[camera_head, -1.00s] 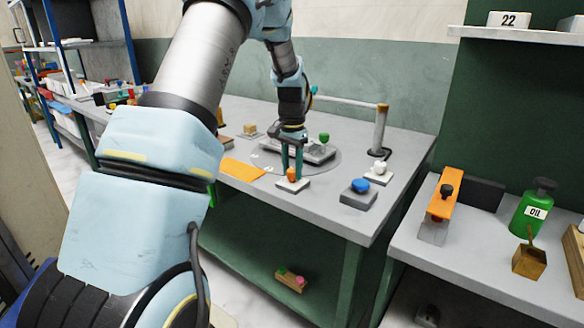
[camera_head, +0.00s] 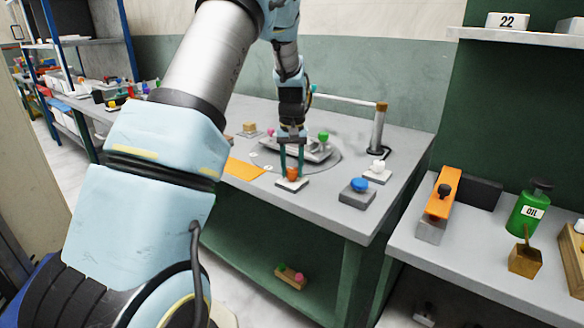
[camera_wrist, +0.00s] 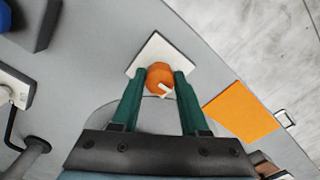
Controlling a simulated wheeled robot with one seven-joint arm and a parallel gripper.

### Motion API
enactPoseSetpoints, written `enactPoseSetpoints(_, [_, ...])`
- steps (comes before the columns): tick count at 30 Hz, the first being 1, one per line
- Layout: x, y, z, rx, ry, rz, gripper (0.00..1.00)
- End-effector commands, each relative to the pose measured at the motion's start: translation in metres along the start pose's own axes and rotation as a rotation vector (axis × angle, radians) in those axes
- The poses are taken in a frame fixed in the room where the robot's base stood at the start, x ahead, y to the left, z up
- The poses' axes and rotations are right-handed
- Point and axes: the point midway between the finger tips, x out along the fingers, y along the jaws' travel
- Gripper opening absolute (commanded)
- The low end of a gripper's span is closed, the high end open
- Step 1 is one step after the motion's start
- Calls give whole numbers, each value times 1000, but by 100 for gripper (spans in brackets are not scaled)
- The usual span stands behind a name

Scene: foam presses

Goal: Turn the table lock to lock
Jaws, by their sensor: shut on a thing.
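The table lock is an orange knob (camera_head: 292,174) on a square white plate (camera_head: 284,186) at the front edge of the grey worktable. My gripper (camera_head: 291,170) reaches down from above with its two teal fingers on either side of the knob, shut on it. In the wrist view the orange knob (camera_wrist: 158,72) sits between the fingertips of my gripper (camera_wrist: 160,78), above its white plate (camera_wrist: 150,51). A small white mark on the knob points to the lower right there. Part of the knob is hidden by the fingers.
Behind my gripper is a round turntable (camera_head: 333,163) bearing a grey fixture with a green knob (camera_head: 323,136). An orange sheet (camera_head: 243,169) lies left. A post (camera_head: 379,128) stands at the back right.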

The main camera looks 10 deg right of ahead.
Motion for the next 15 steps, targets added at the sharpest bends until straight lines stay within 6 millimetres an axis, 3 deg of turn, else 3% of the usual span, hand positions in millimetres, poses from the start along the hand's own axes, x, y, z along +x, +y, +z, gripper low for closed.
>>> enactPoseSetpoints(14, [0,0,0,-14,0,0,0])
enactPoseSetpoints(15, [0,0,0,-14,0,0,47])
